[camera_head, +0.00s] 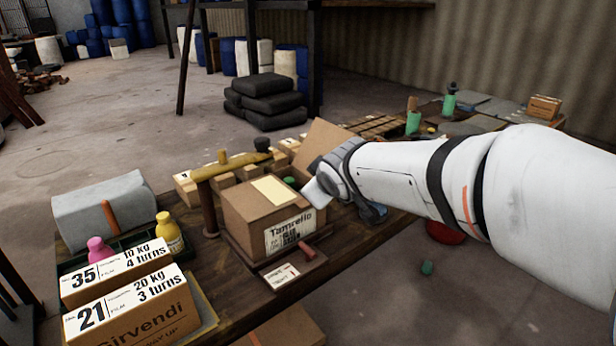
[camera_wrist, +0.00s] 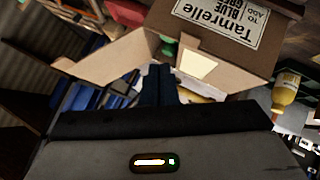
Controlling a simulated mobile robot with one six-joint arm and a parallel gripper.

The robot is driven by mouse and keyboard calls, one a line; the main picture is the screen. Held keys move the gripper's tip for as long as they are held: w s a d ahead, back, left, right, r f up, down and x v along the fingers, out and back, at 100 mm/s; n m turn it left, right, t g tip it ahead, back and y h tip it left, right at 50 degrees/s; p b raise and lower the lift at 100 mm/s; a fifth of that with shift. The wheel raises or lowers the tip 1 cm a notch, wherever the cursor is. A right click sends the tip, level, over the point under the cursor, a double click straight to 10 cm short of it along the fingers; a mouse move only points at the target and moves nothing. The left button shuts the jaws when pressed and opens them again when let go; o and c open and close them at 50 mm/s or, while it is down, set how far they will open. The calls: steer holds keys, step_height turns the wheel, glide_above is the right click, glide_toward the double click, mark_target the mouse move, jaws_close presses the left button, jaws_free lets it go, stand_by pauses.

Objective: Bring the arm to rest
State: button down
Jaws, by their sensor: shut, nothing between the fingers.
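My white arm (camera_head: 400,180) reaches in from the right over the long wooden table in the head view. In the wrist view my gripper (camera_wrist: 159,72) shows as two dark fingers close together, with nothing held between them. The fingertips are hard to make out in the head view. A carton labelled Tamrello (camera_head: 268,212) stands on the table just left of my arm's end; it also shows in the wrist view (camera_wrist: 225,35).
Numbered cartons 35 (camera_head: 117,270) and 21 (camera_head: 130,308) stand at the near left, beside a yellow bottle (camera_head: 169,232) and a pink bottle (camera_head: 100,249). A wooden post with a crossbar (camera_head: 230,165) rises beside the Tamrello carton. Green cups (camera_head: 413,122) stand farther back.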

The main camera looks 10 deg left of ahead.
steer(key=s+d+r+m+g+h+p, duration=0.1)
steer(key=s+d+r+m+h+p, duration=0.25)
steer(key=d, duration=0.65)
steer(key=s+d+r+m+g+h+p, duration=0.1)
steer(key=s+d+r+m+p, duration=0.15)
steer(key=s+d+p, duration=0.4)
steer(key=s+d+m+g+p, duration=0.4)
steer(key=s+d+m+p, duration=0.1)
steer(key=s+d, duration=0.5)
steer(key=s+m, duration=0.1)
steer(key=s, duration=0.1)
steer(key=shift+s+d+m+g, duration=0.3)
steer(key=shift+d+m+g, duration=0.05)
steer(key=shift+m+g, duration=0.05)
